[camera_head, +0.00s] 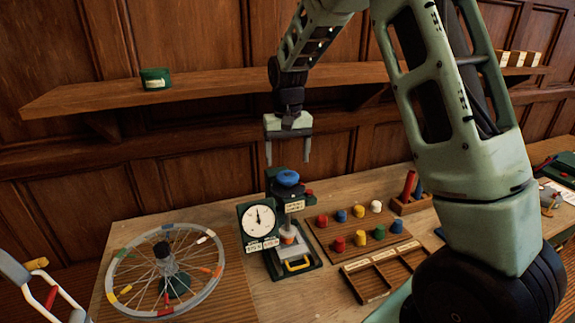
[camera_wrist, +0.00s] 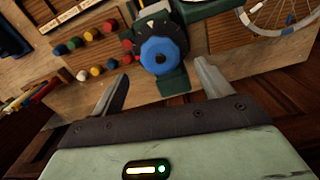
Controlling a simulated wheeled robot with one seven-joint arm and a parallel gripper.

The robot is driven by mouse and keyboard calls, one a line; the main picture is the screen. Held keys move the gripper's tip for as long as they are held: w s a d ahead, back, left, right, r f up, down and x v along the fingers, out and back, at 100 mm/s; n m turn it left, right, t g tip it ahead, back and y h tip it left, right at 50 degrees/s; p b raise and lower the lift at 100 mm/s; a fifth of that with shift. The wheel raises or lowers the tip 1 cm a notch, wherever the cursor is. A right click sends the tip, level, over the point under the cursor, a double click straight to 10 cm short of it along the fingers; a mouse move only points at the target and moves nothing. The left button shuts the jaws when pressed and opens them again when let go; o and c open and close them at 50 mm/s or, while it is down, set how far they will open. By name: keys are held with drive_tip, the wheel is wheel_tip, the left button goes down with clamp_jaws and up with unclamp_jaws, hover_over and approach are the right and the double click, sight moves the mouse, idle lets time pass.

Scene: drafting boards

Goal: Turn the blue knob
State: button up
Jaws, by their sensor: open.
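The blue knob (camera_head: 288,178) is a round blue cap on top of a small dark green press-like device (camera_head: 273,262) on the bench. It also shows in the wrist view (camera_wrist: 159,55), round with a dark centre. My gripper (camera_head: 288,163) is open and empty, with its fingers pointing down over the knob in the head view. In the wrist view the two fingertips (camera_wrist: 160,68) lie to the left and right of the knob, apart from it. I cannot tell the exact height gap. A white dial (camera_head: 258,220) is on the device's left side.
A spoked wheel (camera_head: 165,270) with coloured tape lies left of the device. To the right are a board of coloured pegs (camera_head: 350,250) and a wooden divided tray (camera_head: 385,268). A wooden shelf (camera_head: 210,90) with a small green box (camera_head: 155,78) runs along the wall behind.

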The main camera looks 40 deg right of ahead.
sight(288, 175)
drive_tip(key=shift+f+p, duration=0.55)
drive_tip(key=shift+f, duration=1.95)
